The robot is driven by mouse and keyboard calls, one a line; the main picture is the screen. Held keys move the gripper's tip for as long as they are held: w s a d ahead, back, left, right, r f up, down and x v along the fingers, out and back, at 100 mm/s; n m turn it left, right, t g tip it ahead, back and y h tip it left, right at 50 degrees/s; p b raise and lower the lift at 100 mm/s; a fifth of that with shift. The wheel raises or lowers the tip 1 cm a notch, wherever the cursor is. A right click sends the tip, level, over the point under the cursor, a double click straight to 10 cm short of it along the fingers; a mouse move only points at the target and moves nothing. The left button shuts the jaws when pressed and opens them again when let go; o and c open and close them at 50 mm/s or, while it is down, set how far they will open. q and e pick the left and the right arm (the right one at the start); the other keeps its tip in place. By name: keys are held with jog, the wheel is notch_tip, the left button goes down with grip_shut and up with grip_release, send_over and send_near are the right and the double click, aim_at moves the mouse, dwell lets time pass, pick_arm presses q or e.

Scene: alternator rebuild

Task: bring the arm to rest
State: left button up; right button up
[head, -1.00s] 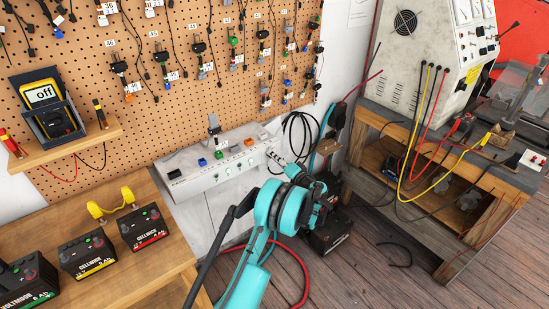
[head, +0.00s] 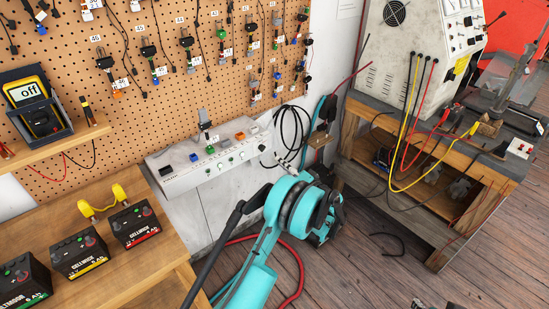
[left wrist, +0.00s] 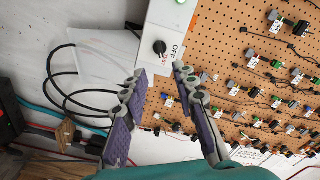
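My left arm (head: 262,250) is teal and comes up from the bottom of the head view. Its wrist is bent over and hides most of my left gripper (head: 272,161), which points toward the white wall and the socket strip. In the left wrist view my left gripper (left wrist: 159,72) has its two grey fingers with purple pads apart, with nothing between them. Small dark pieces at the bottom edge of the head view may be the tips of my right gripper (head: 435,304); too little shows to tell its state.
A wooden bench (head: 85,215) with several batteries stands at the left. The socket strip (head: 205,157) is behind my left gripper, below the pegboard (head: 165,65). A test bench (head: 440,160) with cables stands at the right. A switch box marked OFF (left wrist: 160,45) shows in the left wrist view.

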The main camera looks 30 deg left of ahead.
pick_arm(q)
jog(key=shift+v, duration=0.8)
